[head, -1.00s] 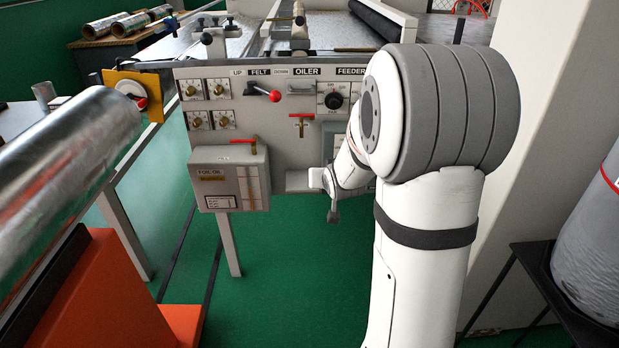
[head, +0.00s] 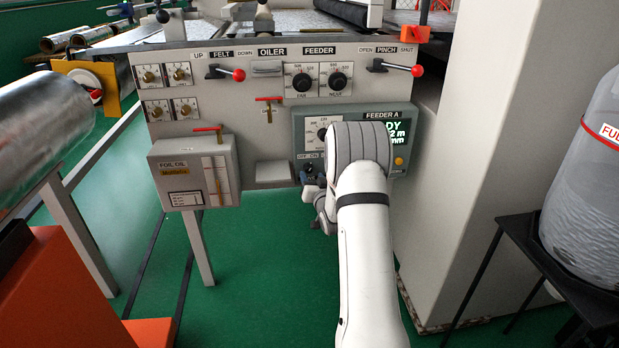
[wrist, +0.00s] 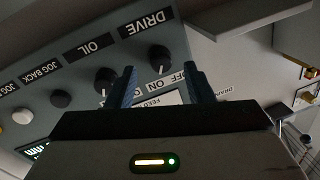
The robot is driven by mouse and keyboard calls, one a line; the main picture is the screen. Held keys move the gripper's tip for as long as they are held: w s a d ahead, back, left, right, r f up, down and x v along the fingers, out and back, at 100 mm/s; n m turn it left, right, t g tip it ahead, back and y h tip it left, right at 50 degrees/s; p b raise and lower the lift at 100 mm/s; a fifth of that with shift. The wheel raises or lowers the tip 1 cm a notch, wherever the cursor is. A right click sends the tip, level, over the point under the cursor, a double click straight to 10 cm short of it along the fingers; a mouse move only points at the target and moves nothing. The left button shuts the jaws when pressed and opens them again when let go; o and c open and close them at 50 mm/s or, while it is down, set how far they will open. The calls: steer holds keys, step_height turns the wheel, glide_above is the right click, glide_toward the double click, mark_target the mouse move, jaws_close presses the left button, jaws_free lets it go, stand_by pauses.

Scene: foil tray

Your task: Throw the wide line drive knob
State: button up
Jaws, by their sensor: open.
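The drive knob (wrist: 160,57) is a round black knob under the DRIVE label on the grey Feeder A panel (head: 385,112). In the wrist view it appears between the two dark fingertips of my gripper (wrist: 159,67), which is open and empty. I cannot tell whether the fingers reach around the knob or stop short of it. The OFF and ON marks beside it show upside down. In the head view my gripper (head: 312,183) is at the panel's lower left, mostly hidden by my arm; a dark knob (head: 309,169) shows just above it.
A black OIL knob (wrist: 105,80), a dark JOG BACK button (wrist: 60,98) and a white button (wrist: 22,116) line the same panel. The foil oil box (head: 193,170) juts out to the left. Red-handled levers (head: 417,71) are above. A pillar (head: 480,150) stands right.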

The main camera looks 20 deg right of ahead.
mark_target(308, 169)
steer(key=shift+w+d, duration=0.2)
steer(key=shift+w, duration=1.15)
steer(key=shift+c, duration=0.6)
